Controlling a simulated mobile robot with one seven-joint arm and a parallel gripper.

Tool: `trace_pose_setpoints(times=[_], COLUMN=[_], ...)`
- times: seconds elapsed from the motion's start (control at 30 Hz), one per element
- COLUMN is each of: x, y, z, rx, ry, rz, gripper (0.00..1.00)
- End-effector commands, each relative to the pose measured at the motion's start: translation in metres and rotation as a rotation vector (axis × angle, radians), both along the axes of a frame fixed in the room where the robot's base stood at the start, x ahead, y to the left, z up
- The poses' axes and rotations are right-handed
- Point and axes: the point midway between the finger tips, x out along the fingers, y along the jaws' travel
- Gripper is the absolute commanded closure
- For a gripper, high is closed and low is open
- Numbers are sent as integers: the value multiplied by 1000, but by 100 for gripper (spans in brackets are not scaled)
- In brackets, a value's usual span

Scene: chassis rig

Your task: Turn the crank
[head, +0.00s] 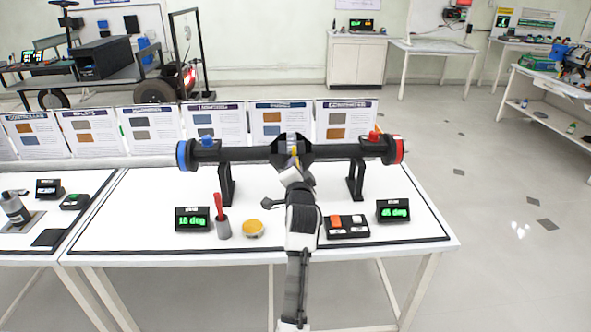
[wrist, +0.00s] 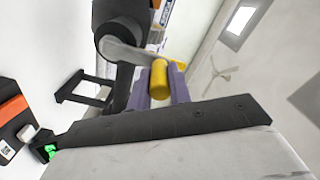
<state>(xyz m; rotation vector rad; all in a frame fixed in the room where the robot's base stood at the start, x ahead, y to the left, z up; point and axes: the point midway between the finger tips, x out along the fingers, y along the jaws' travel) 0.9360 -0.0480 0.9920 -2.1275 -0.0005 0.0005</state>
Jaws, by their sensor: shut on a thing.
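The crank has a grey arm (wrist: 124,52) and a yellow handle (wrist: 159,79). It sits at the middle of a black horizontal shaft (head: 245,154), which rests on two black stands on the white table. My gripper (wrist: 160,90) has its two purple-grey fingers on either side of the yellow handle and is shut on it. In the head view my gripper (head: 293,166) reaches up from the front to the shaft's middle and hides most of the crank there.
The shaft has a blue ring (head: 183,155) at left and a red ring (head: 398,150) at right. A display (head: 192,219) reads about 18 deg, another (head: 393,211) 45 deg. A cup with a red tool (head: 222,228), a yellow-topped tin (head: 253,229) and a button box (head: 346,227) stand in front.

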Motion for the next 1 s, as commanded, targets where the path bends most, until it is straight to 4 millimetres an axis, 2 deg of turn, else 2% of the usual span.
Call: trace_pose_setpoints(times=[0.03,0.07,0.2,0.5,0.63,0.77,1.0], x=[0,0,0,-1,-9,-28,-80], y=[-1,-1,-1,0,0,0,0], z=[1,1,1,0,-2,-3,-3], rx=[-1,-1,-2,-2,-2,-2,-3], ry=[-2,-2,-1,-1,-1,-1,-2], rz=[-3,-3,-2,-1,-1,-1,-1], gripper=[100,78,59,59,59,59,59])
